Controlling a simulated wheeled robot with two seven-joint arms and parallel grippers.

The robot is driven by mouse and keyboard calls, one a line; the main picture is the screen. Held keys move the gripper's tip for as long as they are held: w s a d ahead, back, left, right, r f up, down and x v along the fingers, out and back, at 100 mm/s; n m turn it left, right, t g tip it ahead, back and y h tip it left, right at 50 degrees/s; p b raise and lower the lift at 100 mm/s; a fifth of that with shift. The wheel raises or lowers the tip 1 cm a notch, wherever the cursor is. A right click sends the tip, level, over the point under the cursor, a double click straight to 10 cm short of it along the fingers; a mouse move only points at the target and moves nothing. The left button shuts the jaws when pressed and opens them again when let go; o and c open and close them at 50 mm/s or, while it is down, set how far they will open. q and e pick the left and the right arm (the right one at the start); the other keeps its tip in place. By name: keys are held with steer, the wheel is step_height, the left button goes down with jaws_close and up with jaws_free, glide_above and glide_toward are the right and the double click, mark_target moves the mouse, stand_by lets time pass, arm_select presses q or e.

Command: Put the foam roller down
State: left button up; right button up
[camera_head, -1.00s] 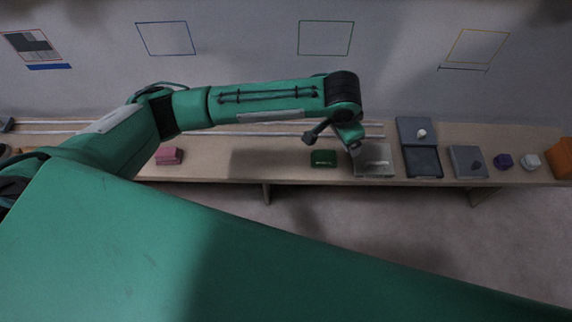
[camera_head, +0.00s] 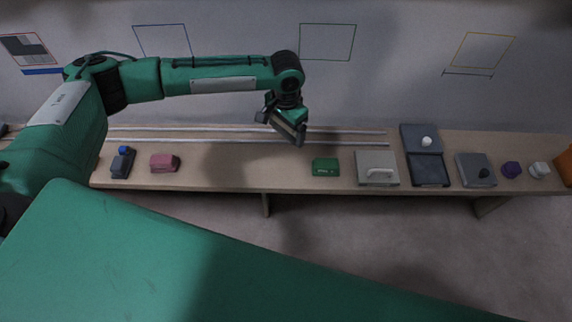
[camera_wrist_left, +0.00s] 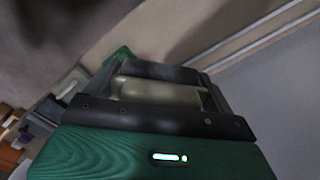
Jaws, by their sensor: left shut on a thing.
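My left gripper (camera_head: 290,130) is above the bench's rear part, left of the green block and near the pale rails. In the left wrist view its dark fingers (camera_wrist_left: 160,90) are shut on a cream, rounded thing, which I take as the foam roller (camera_wrist_left: 158,93). It lies crosswise between the fingers, its ends partly hidden. In the head view the roller is too small and dark to make out. My right gripper is not in view.
Bare bench lies between the pink and green blocks.

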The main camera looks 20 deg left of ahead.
arm_select(q)
glide_above(286, 168)
step_height(286, 168, down, 12)
steer(key=shift+f, duration=0.9)
step_height(286, 168, down, 3)
steer(key=shift+f+p, duration=0.15)
steer(key=shift+p, duration=0.25)
steer(key=shift+f, duration=0.1)
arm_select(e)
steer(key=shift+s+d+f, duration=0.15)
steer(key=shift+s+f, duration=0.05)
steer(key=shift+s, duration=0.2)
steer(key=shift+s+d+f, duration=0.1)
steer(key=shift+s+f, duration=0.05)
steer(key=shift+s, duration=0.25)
arm_select(q)
steer(key=shift+f, duration=0.2)
steer(key=o, duration=0.7)
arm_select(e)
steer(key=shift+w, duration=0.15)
arm_select(q)
steer(key=shift+b, duration=0.3)
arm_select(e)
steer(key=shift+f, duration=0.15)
